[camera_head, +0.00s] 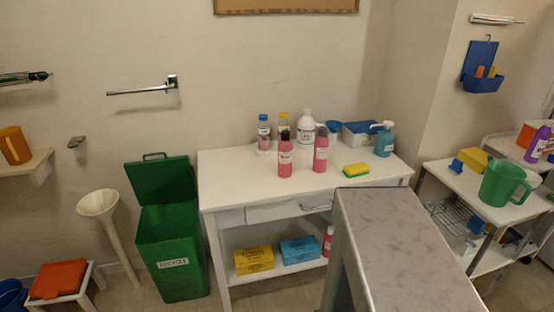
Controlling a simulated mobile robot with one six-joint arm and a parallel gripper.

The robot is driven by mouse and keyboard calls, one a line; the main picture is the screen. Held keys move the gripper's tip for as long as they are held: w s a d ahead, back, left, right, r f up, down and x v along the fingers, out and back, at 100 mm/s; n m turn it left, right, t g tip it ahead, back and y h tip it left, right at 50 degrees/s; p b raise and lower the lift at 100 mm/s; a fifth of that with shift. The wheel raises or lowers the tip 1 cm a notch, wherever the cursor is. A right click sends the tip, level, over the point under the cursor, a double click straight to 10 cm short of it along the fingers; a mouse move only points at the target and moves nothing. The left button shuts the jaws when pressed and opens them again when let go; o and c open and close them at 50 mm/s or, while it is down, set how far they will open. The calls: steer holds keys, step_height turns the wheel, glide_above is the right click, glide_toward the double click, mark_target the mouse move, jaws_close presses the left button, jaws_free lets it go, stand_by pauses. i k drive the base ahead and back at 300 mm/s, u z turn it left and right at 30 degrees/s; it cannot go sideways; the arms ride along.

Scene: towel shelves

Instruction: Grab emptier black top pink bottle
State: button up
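Two pink bottles stand upright side by side near the front of the white table. The left pink bottle (285,158) has a black top and a white label. The right pink bottle (320,152) has a dark top and stands slightly farther back. Their fill levels are too small to compare surely. A third pink bottle (328,242) stands on the table's lower shelf, partly hidden by the grey counter. My gripper is not in view.
The white table (230,175) also bears a blue-capped bottle (264,131), a white pump bottle (306,127), a teal pump bottle (384,140) and a yellow sponge (356,169). A grey counter (400,250) blocks the front right. A green bin (172,240) stands left.

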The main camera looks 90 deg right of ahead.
mark_target(285, 147)
steer(key=i, duration=0.5)
steer(key=u, duration=0.9)
steer(key=k, duration=0.1)
steer(key=z, duration=2.75)
steer(key=i, duration=0.5)
steer(key=z, duration=0.1)
